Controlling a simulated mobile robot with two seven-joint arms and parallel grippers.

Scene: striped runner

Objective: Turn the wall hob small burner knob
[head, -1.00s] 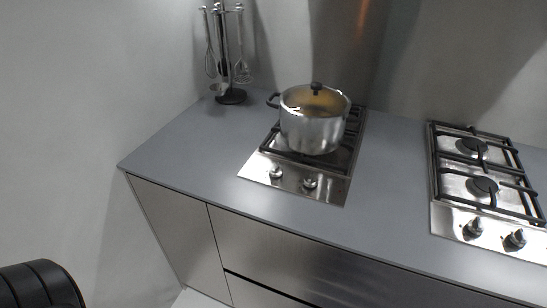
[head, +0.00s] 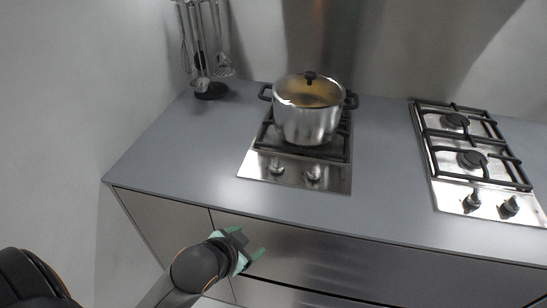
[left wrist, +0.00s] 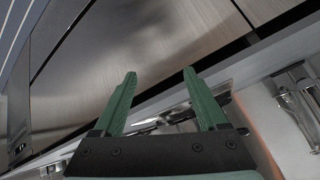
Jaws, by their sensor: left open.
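The left hob (head: 258,168) is set in the grey counter, on the side nearer the left wall. Two silvery knobs stand on its front strip, a left knob (head: 276,166) and a right knob (head: 313,173). I cannot tell which one serves the small burner. A lidded steel pot (head: 305,122) covers the burners. My left gripper (head: 252,241) is open and empty in front of the cabinet face, below the counter edge and apart from the knobs. In the left wrist view its green fingers (left wrist: 160,72) are spread. My right gripper is out of view.
A second hob (head: 441,187) with black grates and two dark knobs lies to the right. A utensil stand (head: 211,92) is at the back left corner. The counter (head: 384,190) between the hobs is clear. Drawer fronts (head: 340,262) lie below its edge.

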